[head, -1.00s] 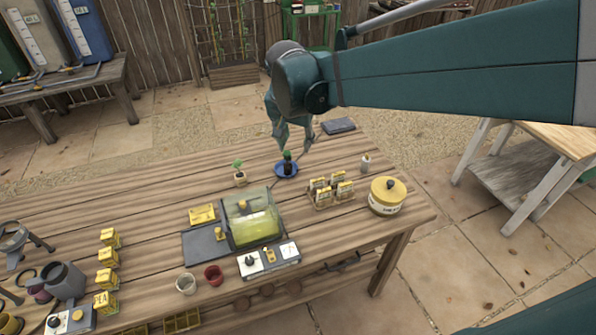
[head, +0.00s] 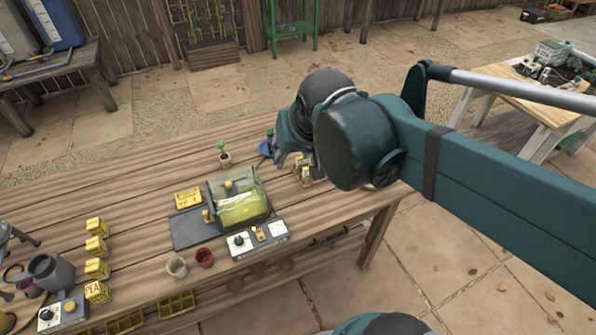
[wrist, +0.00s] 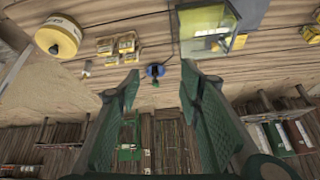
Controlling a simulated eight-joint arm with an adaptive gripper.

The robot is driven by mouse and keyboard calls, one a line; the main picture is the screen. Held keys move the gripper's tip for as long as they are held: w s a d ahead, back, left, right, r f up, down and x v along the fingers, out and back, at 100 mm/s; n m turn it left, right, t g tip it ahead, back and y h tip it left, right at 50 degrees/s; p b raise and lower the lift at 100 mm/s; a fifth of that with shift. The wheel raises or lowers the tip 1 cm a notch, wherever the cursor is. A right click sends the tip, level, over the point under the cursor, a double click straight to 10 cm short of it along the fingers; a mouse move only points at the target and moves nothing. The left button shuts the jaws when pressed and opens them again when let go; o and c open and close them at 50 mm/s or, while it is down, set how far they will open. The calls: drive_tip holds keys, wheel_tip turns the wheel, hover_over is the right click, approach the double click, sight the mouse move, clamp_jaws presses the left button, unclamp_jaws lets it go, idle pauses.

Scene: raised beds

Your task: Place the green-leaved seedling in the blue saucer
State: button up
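A small dark object with a green top (head: 269,133) shows at the saucer, partly covered by my gripper. In the wrist view the saucer (wrist: 155,70) lies beyond my fingertips, with the dark object (wrist: 155,83) at it. My gripper (wrist: 160,73) is open, with nothing between its fingers. In the head view its fingers are just right of the saucer. I cannot make out the seedling in the wrist view; a finger may cover it.
A glass-lidded box (head: 237,200) stands in front of the seedling. Yellow seed packets in a tray (wrist: 116,46) and a yellow-lidded tub (wrist: 58,36) lie to the saucer's other side. Bare planks lie left of the seedling.

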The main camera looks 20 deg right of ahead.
drive_tip(key=s, duration=0.1)
drive_tip(key=s+f+n, duration=0.1)
drive_tip(key=s, duration=0.1)
drive_tip(key=s+a+n+t, duration=0.1)
drive_tip(key=s, duration=0.1)
drive_tip(key=shift+f+y, duration=0.3)
drive_tip(key=shift+f, duration=0.05)
drive_tip(key=shift+f, duration=0.1)
